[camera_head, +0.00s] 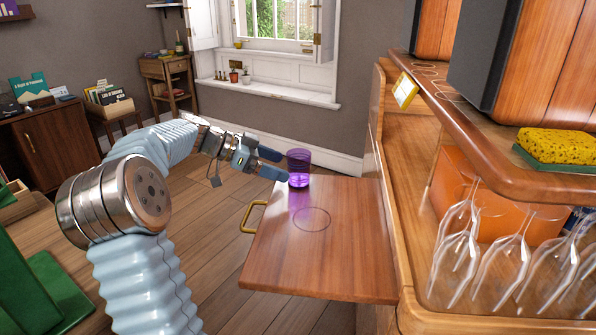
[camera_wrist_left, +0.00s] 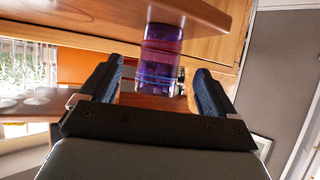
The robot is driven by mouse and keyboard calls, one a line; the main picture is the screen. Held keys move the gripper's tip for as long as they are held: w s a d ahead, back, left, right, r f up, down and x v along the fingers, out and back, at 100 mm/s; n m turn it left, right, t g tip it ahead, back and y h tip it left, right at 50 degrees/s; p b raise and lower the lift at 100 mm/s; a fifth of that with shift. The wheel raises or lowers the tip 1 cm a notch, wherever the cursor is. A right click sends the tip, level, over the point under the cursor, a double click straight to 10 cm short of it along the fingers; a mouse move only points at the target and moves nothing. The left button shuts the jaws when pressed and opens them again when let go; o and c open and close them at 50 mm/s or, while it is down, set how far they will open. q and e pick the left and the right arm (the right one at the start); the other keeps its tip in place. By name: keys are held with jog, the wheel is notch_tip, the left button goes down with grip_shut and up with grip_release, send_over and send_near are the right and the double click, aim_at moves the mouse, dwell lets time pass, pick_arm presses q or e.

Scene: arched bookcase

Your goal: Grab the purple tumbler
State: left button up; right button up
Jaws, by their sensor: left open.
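The purple tumbler (camera_head: 299,168) stands upright near the far left edge of a fold-down wooden panel (camera_head: 330,255). It is see-through and empty as far as I can tell. My left gripper (camera_head: 270,164) is open just left of the tumbler, fingers pointing at it. In the left wrist view the tumbler (camera_wrist_left: 160,57) appears upside down, between the two dark blue fingertips (camera_wrist_left: 155,72) of my left gripper and beyond or level with them; I cannot tell if they touch it. My right gripper is not in view.
A brass handle (camera_head: 252,217) sticks out at the panel's left edge. The bookcase to the right holds several wine glasses (camera_head: 500,255), an orange box (camera_head: 460,185) and a yellow sponge (camera_head: 556,145). The panel's middle is bare except for a dark ring mark.

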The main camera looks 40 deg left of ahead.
aim_at(299, 171)
pick_arm(q)
jog(key=p+x, duration=0.1)
jog(key=x, duration=0.6)
jog(key=shift+w+r, duration=0.1)
jog(key=shift+r, duration=0.05)
jog(key=c, duration=1.1)
jog(key=shift+c, duration=0.5)
jog(key=shift+r, duration=0.15)
